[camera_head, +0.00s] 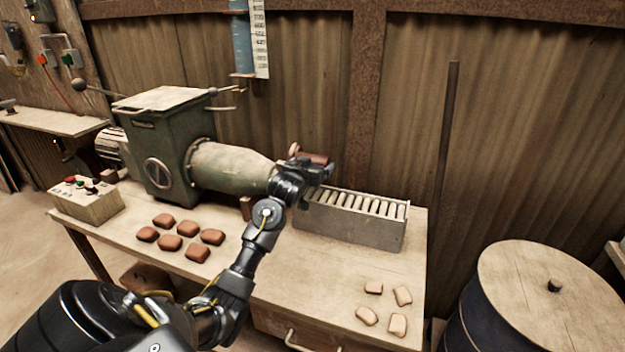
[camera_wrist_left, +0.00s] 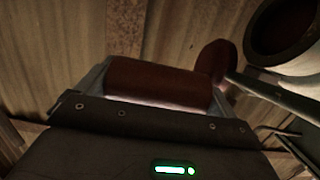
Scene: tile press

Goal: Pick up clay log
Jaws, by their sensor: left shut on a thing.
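The clay log (camera_head: 316,158) is a reddish-brown cylinder at the mouth of the green extruder (camera_head: 230,167). My left gripper (camera_head: 312,170) is shut on it, above the left end of the roller rack. In the left wrist view the clay log (camera_wrist_left: 158,82) lies across between the fingers of the left gripper (camera_wrist_left: 155,98). A round reddish-brown end piece (camera_wrist_left: 216,60) shows just right of it; I cannot tell whether it touches the log. The extruder's round opening (camera_wrist_left: 285,30) is at the upper right there. My right gripper is not in view.
A metal roller rack (camera_head: 350,222) stands on the wooden table (camera_head: 290,262) right of the extruder. Several brown clay pieces (camera_head: 180,240) lie at the left and several paler ones (camera_head: 385,305) at the front right. A control box (camera_head: 88,200) stands at the left. A lidded drum (camera_head: 545,290) stands at the right.

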